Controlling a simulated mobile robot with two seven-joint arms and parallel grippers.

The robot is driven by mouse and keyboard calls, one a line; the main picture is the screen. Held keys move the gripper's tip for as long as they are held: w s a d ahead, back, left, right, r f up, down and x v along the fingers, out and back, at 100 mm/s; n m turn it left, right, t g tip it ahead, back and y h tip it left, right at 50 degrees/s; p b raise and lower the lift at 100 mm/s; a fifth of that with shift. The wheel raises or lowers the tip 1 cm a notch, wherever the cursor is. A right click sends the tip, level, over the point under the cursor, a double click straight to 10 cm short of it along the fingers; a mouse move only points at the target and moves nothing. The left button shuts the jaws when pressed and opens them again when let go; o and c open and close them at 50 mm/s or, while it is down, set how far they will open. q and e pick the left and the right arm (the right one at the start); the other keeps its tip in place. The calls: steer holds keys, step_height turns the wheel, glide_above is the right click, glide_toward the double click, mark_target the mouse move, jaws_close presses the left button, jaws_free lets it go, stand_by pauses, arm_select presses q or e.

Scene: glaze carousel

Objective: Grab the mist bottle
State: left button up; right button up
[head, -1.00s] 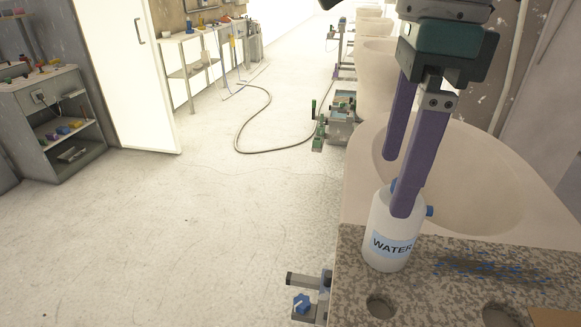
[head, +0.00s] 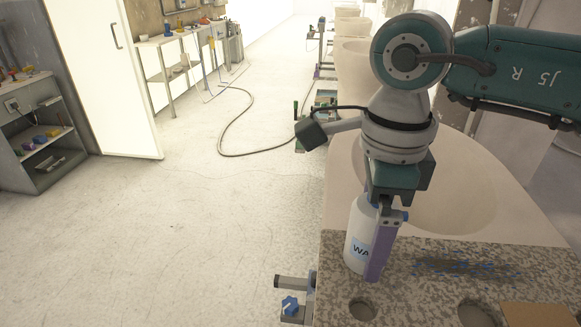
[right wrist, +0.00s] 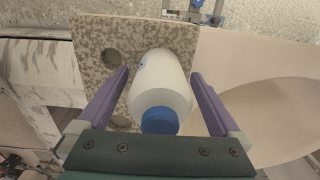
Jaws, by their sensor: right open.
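The mist bottle (head: 358,238) is white with a blue cap and a blue label that reads "WA" where it shows. It stands upright on the speckled counter (head: 440,290), at its left end near the basin. My right gripper (head: 376,262) reaches down over it, and one purple finger covers the right part of the label. In the right wrist view, the bottle (right wrist: 160,88) lies between the two open, spread fingers of the right gripper (right wrist: 163,98), with a gap on each side. Its blue cap (right wrist: 160,122) faces the palm. My left gripper is not in view.
The counter has round holes (head: 362,309) in front of the bottle and a brown flat piece (head: 536,315) at the right. A pale basin (head: 455,200) lies behind. A clamp with a blue knob (head: 290,306) sticks out left. The floor to the left is open.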

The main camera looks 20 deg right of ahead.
jaws_close()
steer(key=shift+r, duration=0.1)
stand_by(0.6)
steer(key=shift+r, duration=0.1)
